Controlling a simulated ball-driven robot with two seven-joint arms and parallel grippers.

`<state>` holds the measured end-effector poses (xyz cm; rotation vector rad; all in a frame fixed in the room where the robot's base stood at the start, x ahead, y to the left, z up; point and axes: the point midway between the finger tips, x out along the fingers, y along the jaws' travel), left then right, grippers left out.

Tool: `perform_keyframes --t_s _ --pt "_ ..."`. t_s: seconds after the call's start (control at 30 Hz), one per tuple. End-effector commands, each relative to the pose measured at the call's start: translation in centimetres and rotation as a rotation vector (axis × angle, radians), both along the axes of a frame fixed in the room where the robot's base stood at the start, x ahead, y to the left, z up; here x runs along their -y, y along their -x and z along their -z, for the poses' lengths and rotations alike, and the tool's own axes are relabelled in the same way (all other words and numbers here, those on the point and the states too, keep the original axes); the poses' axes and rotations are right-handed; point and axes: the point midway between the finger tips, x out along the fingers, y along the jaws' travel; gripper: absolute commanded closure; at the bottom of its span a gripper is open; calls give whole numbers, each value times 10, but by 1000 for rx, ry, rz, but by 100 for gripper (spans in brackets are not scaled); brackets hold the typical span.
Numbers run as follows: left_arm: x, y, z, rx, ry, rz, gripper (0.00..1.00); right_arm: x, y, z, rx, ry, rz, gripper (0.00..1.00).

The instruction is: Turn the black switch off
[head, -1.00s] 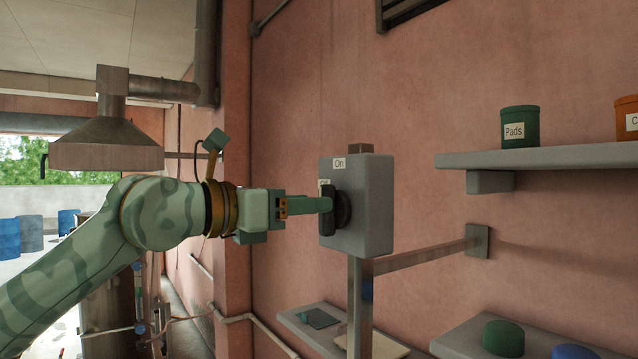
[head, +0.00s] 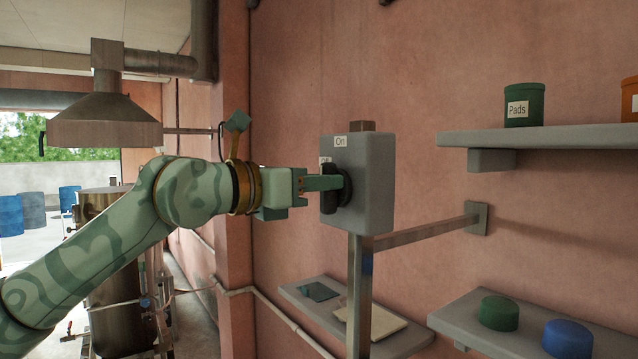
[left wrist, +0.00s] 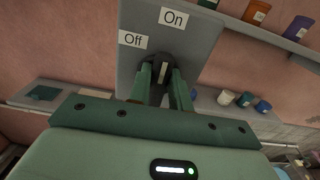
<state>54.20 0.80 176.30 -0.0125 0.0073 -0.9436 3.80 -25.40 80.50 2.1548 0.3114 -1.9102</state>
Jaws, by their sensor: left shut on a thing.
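The black switch (head: 345,188) is a round knob with a raised handle on the face of a grey box (head: 370,185). My left gripper (head: 335,183) reaches it from the left and is shut on the handle. In the left wrist view the two green fingers (left wrist: 163,78) stand on either side of the black switch handle (left wrist: 163,62), which has a pale mark. The "On" label (left wrist: 173,17) is above the knob and the "Off" label (left wrist: 132,39) is to its upper left. The fingers partly hide the knob. My right gripper is not in view.
The box stands on a grey post (head: 359,290) by the pink wall. A grey shelf (head: 560,138) with a green "Pads" jar (head: 524,105) is to the right. A metal hood (head: 105,125) hangs at left.

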Motion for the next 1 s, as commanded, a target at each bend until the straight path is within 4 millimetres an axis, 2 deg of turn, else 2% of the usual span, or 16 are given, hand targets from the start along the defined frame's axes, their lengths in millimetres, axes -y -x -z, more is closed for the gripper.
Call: perform_keyframes --t_s 0.37,0.6,1.0 --pt "-1 -2 5 -154 116 0 100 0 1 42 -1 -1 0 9" --pt "-3 -4 6 -334 248 0 100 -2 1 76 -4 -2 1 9" --pt "-5 -7 7 -645 471 -2 100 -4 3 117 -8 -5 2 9"
